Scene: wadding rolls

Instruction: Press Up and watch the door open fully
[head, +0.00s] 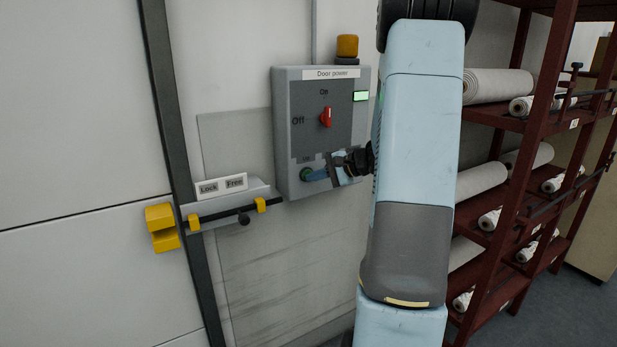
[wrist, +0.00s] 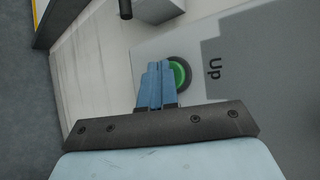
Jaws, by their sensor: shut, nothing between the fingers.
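The grey door power box (head: 283,130) is on the wall in the head view. Its red rotary switch (head: 326,117) stands upright, toward On, and a small green lamp (head: 361,96) is lit at its right. The green Up button (head: 306,174) is at the box's lower left; it also shows in the wrist view (wrist: 183,73) beside the label Up. My gripper (head: 309,176) is shut and empty, its fingertips at the button and partly covering it. The wrist view shows the closed blue fingers (wrist: 155,68) over the button's edge; I cannot tell whether it is pressed in. The pale door (head: 85,120) fills the left.
A Lock/Free latch (head: 228,207) with a dark bar and yellow stops is on the wall below left of the box. A yellow bracket (head: 162,227) sits at the door's edge. A red rack (head: 533,130) with white rolls stands right of my arm. An amber beacon (head: 347,46) tops the box.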

